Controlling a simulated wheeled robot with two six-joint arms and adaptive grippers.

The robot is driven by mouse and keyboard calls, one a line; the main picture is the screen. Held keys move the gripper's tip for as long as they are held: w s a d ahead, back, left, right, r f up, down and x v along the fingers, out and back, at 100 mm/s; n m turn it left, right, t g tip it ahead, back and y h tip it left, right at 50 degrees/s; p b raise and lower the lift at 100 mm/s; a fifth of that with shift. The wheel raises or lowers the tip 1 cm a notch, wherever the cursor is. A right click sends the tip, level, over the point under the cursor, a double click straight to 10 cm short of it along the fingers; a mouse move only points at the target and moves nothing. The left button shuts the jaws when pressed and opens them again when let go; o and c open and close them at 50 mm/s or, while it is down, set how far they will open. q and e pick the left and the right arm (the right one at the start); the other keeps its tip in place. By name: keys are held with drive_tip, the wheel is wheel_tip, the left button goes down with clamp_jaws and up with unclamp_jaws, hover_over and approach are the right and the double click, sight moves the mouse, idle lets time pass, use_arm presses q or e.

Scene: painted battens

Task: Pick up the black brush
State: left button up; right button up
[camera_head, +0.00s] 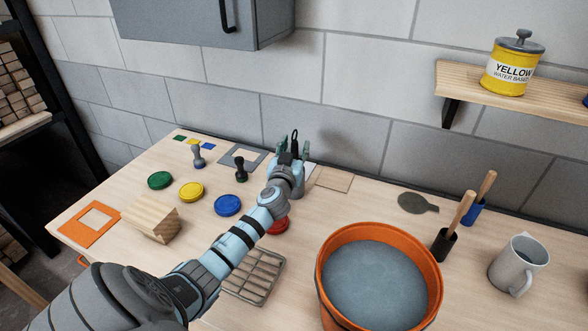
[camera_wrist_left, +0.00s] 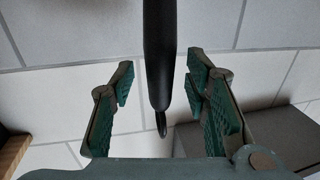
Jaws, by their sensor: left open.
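A slim black handle with a small loop at its tip, which looks like the black brush (camera_head: 295,143), stands upright near the back edge of the table. Its lower part is hidden behind my left gripper (camera_head: 292,155). In the left wrist view the black brush (camera_wrist_left: 160,50) lies between the two green-padded fingers of my left gripper (camera_wrist_left: 162,88). The fingers are open, with gaps on both sides of the handle. My right gripper is not in view.
An orange bucket (camera_head: 323,285) stands at the front right, and a wire rack (camera_head: 252,275) lies left of it. A dark stamp (camera_head: 240,168) and a grey frame (camera_head: 235,150) are left of the gripper. A wooden-handled tool with a black head (camera_head: 445,243) and a mug (camera_head: 510,270) stand right.

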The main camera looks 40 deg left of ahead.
use_arm(q)
drive_tip(key=shift+c, duration=0.4)
clamp_jaws()
